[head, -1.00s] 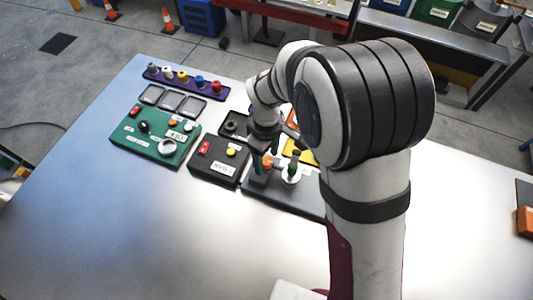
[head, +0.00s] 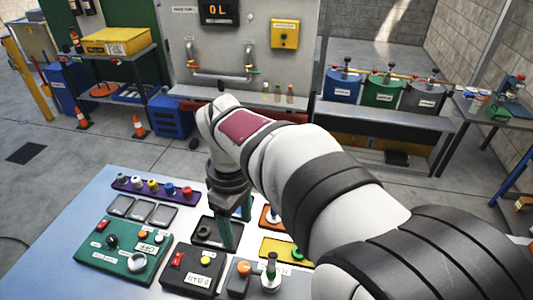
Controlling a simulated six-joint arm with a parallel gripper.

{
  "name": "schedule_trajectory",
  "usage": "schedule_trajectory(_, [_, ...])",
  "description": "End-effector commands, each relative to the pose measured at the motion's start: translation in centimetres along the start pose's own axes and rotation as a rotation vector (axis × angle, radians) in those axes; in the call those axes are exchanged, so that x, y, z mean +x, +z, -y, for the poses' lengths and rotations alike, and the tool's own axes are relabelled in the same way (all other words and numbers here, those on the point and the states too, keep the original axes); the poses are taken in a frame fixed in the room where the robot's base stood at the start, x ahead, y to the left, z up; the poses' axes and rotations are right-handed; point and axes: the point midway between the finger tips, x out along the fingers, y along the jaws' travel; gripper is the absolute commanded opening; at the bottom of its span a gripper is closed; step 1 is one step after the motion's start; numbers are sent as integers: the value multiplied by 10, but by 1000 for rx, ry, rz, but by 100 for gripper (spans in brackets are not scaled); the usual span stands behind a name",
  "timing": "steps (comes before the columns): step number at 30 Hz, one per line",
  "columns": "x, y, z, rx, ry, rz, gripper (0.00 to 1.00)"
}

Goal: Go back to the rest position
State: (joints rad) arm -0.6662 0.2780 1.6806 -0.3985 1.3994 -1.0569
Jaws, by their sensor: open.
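My gripper (head: 238,225) shows in the head view, pointing down above the middle of the table (head: 75,218). Its teal fingers are apart and nothing shows between them. It hangs by a dark tray (head: 204,231) with a round black piece in it; I cannot tell its exact height above it. My white arm covers the right part of the table and part of the items there.
A green panel (head: 98,260), a black box (head: 193,283) and a grey unit with an orange knob (head: 241,268) stand near the gripper. A purple rack (head: 128,186) holds several coloured knobs. Yellow (head: 275,246) and orange plates lie partly hidden. Drums stand behind.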

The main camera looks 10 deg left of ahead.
Motion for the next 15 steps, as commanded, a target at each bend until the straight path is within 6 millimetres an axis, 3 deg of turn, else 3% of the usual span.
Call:
schedule_trajectory(5, [0,1,0,5,-1,0,66])
schedule_trajectory(7, [-5,18,-2,94,-6,-5,66])
schedule_trajectory(8, [-8,35,-2,179,-12,-9,66])
schedule_trajectory(11, [-18,114,13,639,-48,-29,66])
schedule_trajectory(12, [-18,146,27,854,-68,-37,66])
schedule_trajectory(15, [-6,204,69,1337,-118,-50,66])
